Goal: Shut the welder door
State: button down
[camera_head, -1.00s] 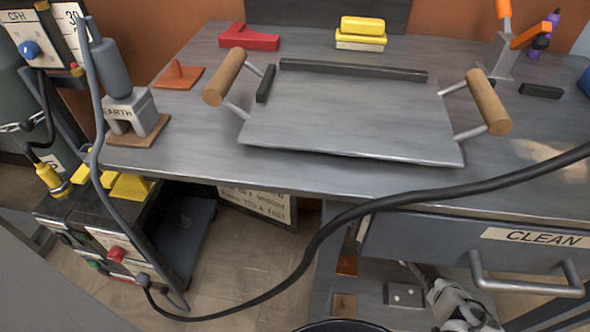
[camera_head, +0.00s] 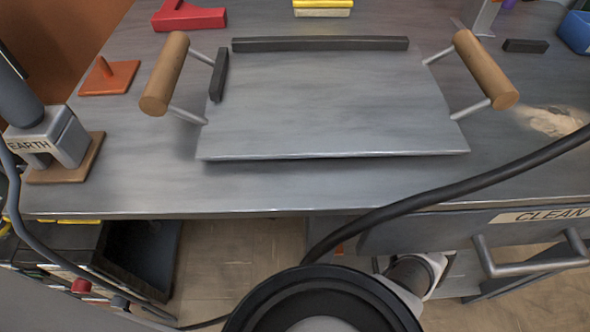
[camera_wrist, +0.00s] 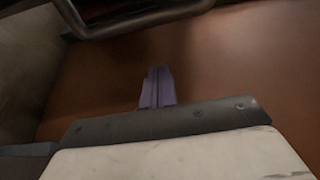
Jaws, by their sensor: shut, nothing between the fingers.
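The welder (camera_head: 60,262) is at the lower left in the head view, under the bench edge and partly cut off. A dark panel or tray-like part (camera_head: 140,258) is beside its right side; I cannot tell whether this is the welder door. In the wrist view my gripper (camera_wrist: 158,74) is shut and empty, its narrow fingers together in front of a brown surface. A dark rounded bar (camera_wrist: 140,14) crosses the top of that view, apart from the fingertips. What it belongs to is unclear. My gripper is hidden in the head view.
The bench (camera_head: 260,190) bears a metal plate (camera_head: 330,105) with two wooden handles. A black cable (camera_head: 430,205) hangs across the bench front. The CLEAN drawer (camera_head: 420,235) is at the right. An earth clamp (camera_head: 50,135) stands at the left.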

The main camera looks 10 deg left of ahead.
jog(key=shift+s+a+p, duration=0.45)
jog(key=shift+s+a, duration=0.15)
jog(key=shift+s, duration=0.3)
jog(key=shift+s+a+p, duration=0.4)
jog(key=shift+s+a, duration=0.2)
jog(key=shift+s, duration=0.25)
